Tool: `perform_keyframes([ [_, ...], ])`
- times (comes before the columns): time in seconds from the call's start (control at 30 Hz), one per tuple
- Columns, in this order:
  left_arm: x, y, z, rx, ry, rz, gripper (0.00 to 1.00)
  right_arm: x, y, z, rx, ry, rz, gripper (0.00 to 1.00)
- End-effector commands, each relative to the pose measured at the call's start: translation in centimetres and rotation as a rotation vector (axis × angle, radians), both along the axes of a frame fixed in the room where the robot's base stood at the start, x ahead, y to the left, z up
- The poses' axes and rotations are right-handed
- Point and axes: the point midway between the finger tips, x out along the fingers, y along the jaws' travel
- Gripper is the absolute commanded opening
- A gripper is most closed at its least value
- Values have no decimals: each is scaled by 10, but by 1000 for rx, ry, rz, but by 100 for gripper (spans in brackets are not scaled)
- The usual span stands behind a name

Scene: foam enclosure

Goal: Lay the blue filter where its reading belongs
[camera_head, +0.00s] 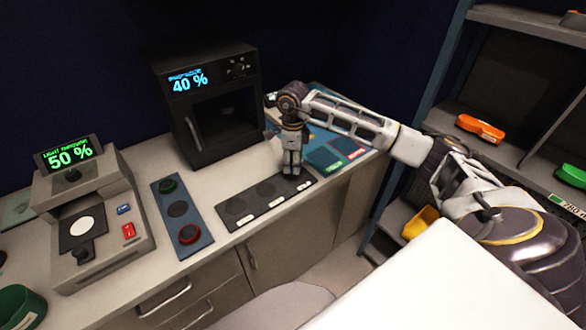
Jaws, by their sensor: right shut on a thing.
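My right gripper (292,172) comes in from the right and points down over the right end of a dark strip (250,208) with round spots and small white labels. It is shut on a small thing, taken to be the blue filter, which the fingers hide. I cannot tell whether it touches the strip. A blue rack (162,190) holds a green filter (168,186) and a red filter (189,234), with an empty dark round spot between them. The light meter (110,220) at left reads 50 %. My left gripper is not in view.
A black oven-like box (205,105) showing 40 % stands at the back. A blue mat (312,152) with green and red labels lies behind my right gripper. A green bowl (20,305) is at front left. Shelves (475,140) with orange items stand at right.

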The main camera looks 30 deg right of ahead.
Motion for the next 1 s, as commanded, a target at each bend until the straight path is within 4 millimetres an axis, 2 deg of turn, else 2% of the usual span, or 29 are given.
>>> perform_keyframes([
  [0.33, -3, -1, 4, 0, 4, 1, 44, -1, 0, -32, 1, 2, 1, 21],
  [0.87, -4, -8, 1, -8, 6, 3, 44, 0, 0, -38, -1, 1, 1, 21],
  [0.9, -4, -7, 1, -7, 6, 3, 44, 0, 0, -37, -1, 1, 1, 53],
  [1.0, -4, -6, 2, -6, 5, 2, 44, 0, 0, -37, -1, 1, 0, 66],
])
